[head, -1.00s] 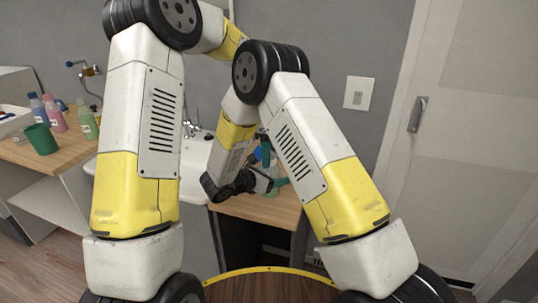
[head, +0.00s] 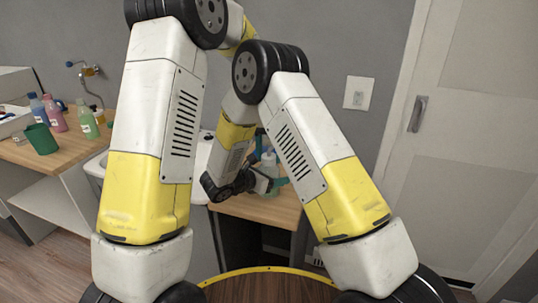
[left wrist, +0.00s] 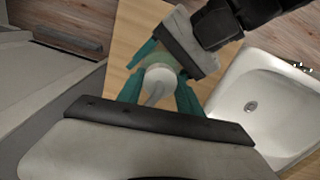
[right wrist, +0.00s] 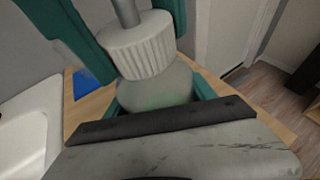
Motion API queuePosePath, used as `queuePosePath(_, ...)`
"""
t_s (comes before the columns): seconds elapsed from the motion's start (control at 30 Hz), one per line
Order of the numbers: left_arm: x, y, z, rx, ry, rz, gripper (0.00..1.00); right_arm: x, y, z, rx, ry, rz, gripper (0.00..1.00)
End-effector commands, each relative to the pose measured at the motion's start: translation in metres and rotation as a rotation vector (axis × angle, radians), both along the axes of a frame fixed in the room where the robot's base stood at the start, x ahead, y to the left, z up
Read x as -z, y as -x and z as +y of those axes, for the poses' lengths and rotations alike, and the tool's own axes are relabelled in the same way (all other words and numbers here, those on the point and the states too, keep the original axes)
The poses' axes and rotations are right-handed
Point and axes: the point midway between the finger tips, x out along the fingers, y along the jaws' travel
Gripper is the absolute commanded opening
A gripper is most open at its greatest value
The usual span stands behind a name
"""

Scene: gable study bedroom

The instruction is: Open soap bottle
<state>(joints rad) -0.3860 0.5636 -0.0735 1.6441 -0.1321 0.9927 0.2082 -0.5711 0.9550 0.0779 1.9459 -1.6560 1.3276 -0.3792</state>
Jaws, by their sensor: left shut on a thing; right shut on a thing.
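The soap bottle (right wrist: 160,85) stands upright with a translucent greenish body. Its white ribbed cap (right wrist: 142,45) has a grey pump stem above it. My right gripper (right wrist: 160,100) is shut on the bottle's body. My left gripper (left wrist: 158,98) is shut on the cap (left wrist: 160,78) from above, its green fingers on either side. In the head view the bottle (head: 268,158) shows small and partly covered by my right arm; my right gripper (head: 276,184) is beside it.
A white sink (left wrist: 262,100) lies beside the wooden counter (head: 262,208). A blue item (right wrist: 86,84) lies near the bottle. At the left, a counter holds a green cup (head: 41,139) and several bottles. A door (head: 460,130) is at the right.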

Motion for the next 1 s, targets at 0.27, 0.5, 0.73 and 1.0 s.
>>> queuePosePath(0.27, 0.000, -0.001, 0.000, -0.040, 0.000, -0.002, 0.00, 0.000, 0.000, 0.000, 0.000, 0.000, 0.001, 0.00)
queuePosePath(0.5, 0.000, -0.001, 0.000, -0.038, 0.000, -0.002, 0.64, 0.000, 0.000, 0.000, 0.000, 0.000, 0.001, 0.00)
queuePosePath(0.73, 0.000, 0.000, 0.000, -0.037, 0.000, -0.001, 0.64, 0.000, 0.000, 0.000, 0.000, 0.000, 0.001, 0.00)
queuePosePath(1.0, -0.030, -0.001, 0.000, -0.037, 0.002, -0.004, 0.64, 0.000, 0.000, 0.000, -0.001, 0.000, 0.001, 0.00)
